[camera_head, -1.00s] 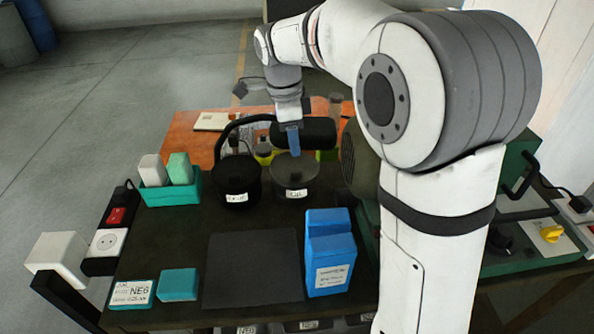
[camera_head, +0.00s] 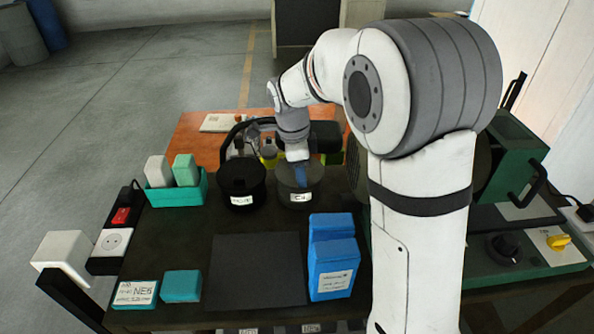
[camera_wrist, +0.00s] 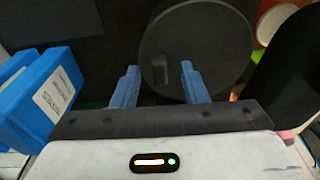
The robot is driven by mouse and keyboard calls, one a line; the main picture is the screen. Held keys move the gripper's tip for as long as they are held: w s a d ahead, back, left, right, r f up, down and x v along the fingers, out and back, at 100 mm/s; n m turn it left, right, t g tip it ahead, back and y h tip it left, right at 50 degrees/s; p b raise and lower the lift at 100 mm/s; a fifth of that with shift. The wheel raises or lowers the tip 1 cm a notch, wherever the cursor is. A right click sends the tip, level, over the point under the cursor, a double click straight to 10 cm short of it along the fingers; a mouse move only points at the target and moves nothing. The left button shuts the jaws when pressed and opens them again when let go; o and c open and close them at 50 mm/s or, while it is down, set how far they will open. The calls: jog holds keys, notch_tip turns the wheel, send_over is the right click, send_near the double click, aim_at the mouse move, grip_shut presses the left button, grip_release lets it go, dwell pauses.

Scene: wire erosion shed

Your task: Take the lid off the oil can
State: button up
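Two dark round cans with dark lids stand side by side on the bench, a left can (camera_head: 242,183) and a right can (camera_head: 295,185). Each has a small white label, too small to read surely. My gripper (camera_head: 300,174) is low over the right can's lid. In the wrist view my open gripper (camera_wrist: 160,70) has its two blue fingers apart, one on each side of the small upright knob (camera_wrist: 160,76) on the round dark lid (camera_wrist: 203,32). Gaps show between the knob and both fingers. The lid is on the can. Which can is the oil can I cannot read.
A teal tray (camera_head: 176,198) with two blocks stands left of the cans. A blue container (camera_head: 332,257) stands in front, beside a dark mat (camera_head: 256,272). Dark machinery is close behind and right of the cans. The bench's front middle is clear except for the mat.

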jog(key=shift+c, duration=0.4)
grip_shut()
